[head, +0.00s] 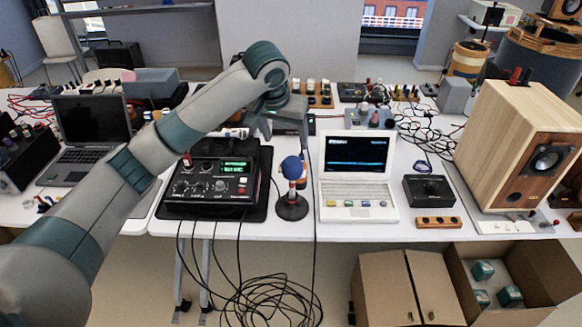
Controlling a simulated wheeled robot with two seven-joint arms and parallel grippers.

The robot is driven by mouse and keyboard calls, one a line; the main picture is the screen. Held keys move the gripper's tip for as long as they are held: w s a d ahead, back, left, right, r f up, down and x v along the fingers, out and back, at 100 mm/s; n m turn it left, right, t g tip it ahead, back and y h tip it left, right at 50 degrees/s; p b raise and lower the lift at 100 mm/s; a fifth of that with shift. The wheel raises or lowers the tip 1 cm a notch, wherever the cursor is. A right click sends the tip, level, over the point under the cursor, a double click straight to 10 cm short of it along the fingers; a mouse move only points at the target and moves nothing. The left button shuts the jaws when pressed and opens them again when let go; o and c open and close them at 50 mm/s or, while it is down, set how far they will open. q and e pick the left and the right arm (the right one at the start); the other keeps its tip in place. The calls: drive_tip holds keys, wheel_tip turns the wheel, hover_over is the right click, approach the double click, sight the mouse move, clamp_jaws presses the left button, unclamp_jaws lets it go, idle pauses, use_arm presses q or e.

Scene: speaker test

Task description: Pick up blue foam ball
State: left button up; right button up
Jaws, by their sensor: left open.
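The blue foam ball (291,167) sits on top of a short stand with a round black base (291,207), near the front edge of the white table. My left arm comes in from the left, and my left gripper (286,137) points down, open and empty, just above and behind the ball in the picture. The ball appears apart from the fingers, but the exact gap is hard to tell. My right gripper is not in view.
A black mixer (212,185) with a green display stands left of the ball, a white laptop (357,190) right of it. A wooden speaker (510,140) stands at the right. Cables (275,300) hang below the table, beside an open cardboard box (460,262).

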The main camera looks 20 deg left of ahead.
use_arm(q)
drive_tip(key=p, duration=0.4)
approach(292, 163)
drive_tip(key=x, duration=0.6)
drive_tip(key=shift+d+f, duration=0.1)
drive_tip(key=shift+f, duration=0.05)
drive_tip(key=shift+w+f, duration=0.1)
drive_tip(key=shift+f, duration=0.35)
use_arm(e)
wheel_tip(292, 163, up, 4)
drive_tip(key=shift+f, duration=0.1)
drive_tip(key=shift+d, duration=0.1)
